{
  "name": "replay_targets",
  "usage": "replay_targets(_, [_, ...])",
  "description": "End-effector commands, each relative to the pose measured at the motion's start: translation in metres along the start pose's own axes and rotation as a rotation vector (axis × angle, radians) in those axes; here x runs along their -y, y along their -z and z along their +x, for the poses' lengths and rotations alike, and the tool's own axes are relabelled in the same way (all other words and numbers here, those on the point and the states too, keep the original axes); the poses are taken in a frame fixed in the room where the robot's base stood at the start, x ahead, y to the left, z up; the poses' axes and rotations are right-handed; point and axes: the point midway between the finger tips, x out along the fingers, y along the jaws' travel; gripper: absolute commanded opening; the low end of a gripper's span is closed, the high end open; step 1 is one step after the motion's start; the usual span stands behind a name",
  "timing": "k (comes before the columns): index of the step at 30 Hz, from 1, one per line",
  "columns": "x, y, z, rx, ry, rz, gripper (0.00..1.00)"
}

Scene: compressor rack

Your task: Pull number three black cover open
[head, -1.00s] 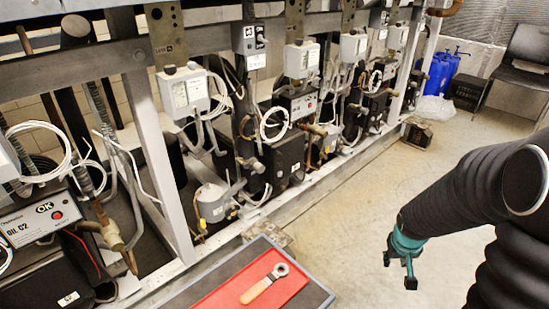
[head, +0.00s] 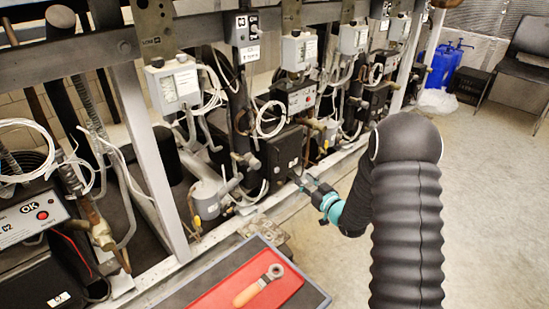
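A black box-shaped cover (head: 285,152) sits low on the rack in the middle of the head view, below a control unit with a red button. A small box above it carries a "C3" mark. My gripper (head: 304,182), teal with grey fingers, is at the lower right front corner of this cover, fingers pointing at the rack. I cannot tell whether it touches the cover, or whether the fingers are open or shut. The cover looks closed.
Another black cover (head: 40,278) is at the near left, under a unit marked C2. Pipes and white cables surround the covers. The floor at right is clear, with a chair (head: 522,66) behind.

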Motion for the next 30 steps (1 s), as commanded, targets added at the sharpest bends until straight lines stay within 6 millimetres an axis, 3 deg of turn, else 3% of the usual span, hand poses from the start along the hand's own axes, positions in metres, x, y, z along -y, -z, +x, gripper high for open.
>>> replay_targets(3, [0.009,0.012,0.003,-0.053,0.021,0.007,0.33])
replay_targets(8, [0.012,0.015,0.014,-0.062,0.028,0.013,0.33])
replay_targets(24, [0.011,0.020,0.106,-0.060,0.023,0.012,0.33])
replay_targets(30, [0.011,0.021,0.131,-0.060,0.022,0.012,0.33])
